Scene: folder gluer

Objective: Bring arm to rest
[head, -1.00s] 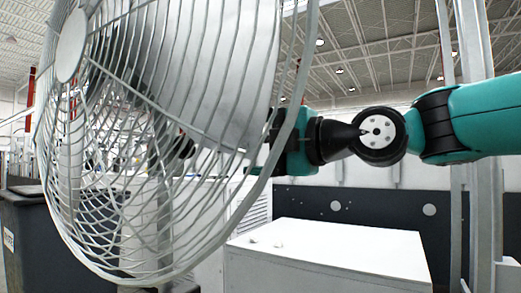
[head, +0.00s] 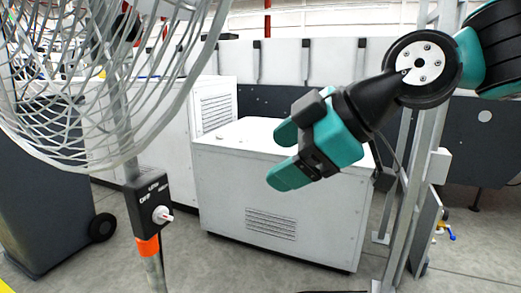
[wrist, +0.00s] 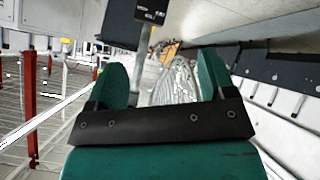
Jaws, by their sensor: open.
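My gripper (head: 283,158) shows in the head view, at the end of my teal and black arm. Its two teal fingers are apart, with nothing between them. It points down and to the left, in front of the white cabinet as seen from the head. In the wrist view my gripper (wrist: 160,82) also has its fingers spread, with only background seen between them.
A large wire-caged fan (head: 90,90) stands close on the left, its control box (head: 150,205) on a pole with an orange band. A white cabinet (head: 280,215) stands behind my gripper. A dark bin (head: 45,200) is at the far left. Metal uprights (head: 415,190) stand at right.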

